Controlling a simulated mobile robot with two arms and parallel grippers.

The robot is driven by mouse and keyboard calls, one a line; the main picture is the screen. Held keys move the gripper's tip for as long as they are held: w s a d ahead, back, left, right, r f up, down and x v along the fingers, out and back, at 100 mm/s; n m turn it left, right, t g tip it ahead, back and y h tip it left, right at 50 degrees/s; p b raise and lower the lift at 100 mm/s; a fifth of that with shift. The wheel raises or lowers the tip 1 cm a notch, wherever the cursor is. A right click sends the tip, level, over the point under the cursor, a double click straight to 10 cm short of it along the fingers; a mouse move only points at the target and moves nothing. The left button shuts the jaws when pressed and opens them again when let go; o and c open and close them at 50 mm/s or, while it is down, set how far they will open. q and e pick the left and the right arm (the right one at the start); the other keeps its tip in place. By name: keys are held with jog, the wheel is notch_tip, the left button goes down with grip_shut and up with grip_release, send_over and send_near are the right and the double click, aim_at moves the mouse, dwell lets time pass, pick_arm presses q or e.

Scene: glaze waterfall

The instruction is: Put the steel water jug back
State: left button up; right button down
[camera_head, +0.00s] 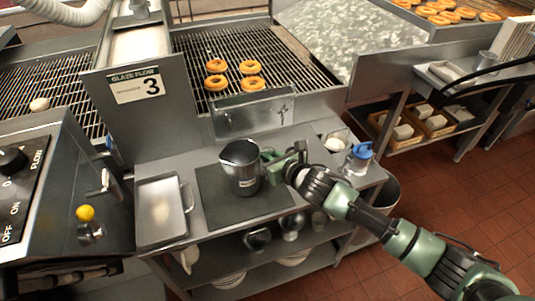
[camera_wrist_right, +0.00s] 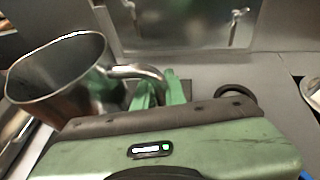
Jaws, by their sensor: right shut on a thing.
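The steel water jug (camera_head: 240,168) stands upright on, or just over, the dark mat (camera_head: 211,207) on the steel side table; I cannot tell if its base touches. It has a label on its front and its handle points right. My right gripper (camera_head: 269,158) reaches in from the right and is shut on the jug's handle. In the right wrist view the jug (camera_wrist_right: 62,80) is at the left, with its handle running to the green fingers (camera_wrist_right: 160,92). The jug's inside looks dark. My left gripper is not in view.
A steel tray (camera_head: 161,236) lies left of the mat. A blue-capped clear bottle (camera_head: 356,160) stands to the right, near a small container (camera_head: 335,143). Behind is the conveyor grate (camera_head: 288,71) with several doughnuts. The control panel (camera_head: 24,190) stands at the left.

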jog(key=shift+f, duration=0.1)
jog(key=c, duration=1.5)
grip_release()
jog(key=shift+s+d, duration=0.15)
jog(key=v, duration=1.2)
jog(key=shift+r, duration=0.2)
